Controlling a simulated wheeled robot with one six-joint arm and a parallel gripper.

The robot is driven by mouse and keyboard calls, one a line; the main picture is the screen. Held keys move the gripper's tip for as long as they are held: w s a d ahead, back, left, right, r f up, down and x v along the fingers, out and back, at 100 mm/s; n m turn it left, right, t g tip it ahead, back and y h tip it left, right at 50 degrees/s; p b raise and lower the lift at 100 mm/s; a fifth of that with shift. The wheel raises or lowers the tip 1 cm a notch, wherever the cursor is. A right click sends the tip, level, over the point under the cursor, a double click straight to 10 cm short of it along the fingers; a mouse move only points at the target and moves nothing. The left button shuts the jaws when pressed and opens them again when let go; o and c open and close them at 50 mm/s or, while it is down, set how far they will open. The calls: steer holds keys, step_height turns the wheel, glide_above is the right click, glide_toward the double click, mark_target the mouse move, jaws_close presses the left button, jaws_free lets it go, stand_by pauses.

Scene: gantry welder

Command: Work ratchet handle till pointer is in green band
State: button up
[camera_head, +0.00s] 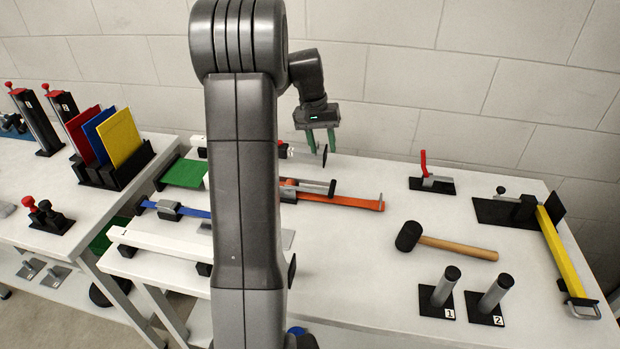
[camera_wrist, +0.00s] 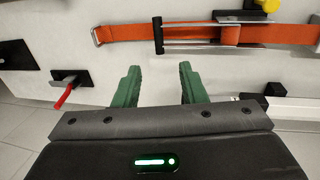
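An orange strap (camera_head: 350,201) lies across the table, with a metal buckle at one end. A dark metal ratchet handle (camera_head: 315,187) sits on it, partly hidden behind my arm. In the wrist view the orange strap (camera_wrist: 122,33) and the ratchet handle (camera_wrist: 190,47) lie beyond my fingertips. My gripper (camera_head: 320,139) is raised above the back of the table, its green fingers apart. In the wrist view my gripper (camera_wrist: 159,85) is open with nothing between its fingers, apart from the handle. I cannot make out a pointer or a green band.
A blue strap (camera_head: 190,211) with a ratchet and a white beam (camera_head: 160,243) lie left of my arm. A mallet (camera_head: 450,245), a red-handled clamp (camera_head: 430,178), two numbered posts (camera_head: 443,288) and a yellow strap (camera_head: 562,248) stand or lie to the right. Bare tabletop separates them.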

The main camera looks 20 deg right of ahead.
mark_target(332, 186)
steer(key=f, duration=0.4)
steer(key=s+d+f+p, duration=0.1)
steer(key=f, duration=0.3)
steer(key=d+f, duration=0.1)
steer(key=f, duration=0.4)
steer(key=shift+s+d+f, duration=0.1)
steer(key=shift+s+d, duration=0.15)
steer(key=shift+s, duration=0.05)
jaws_close()
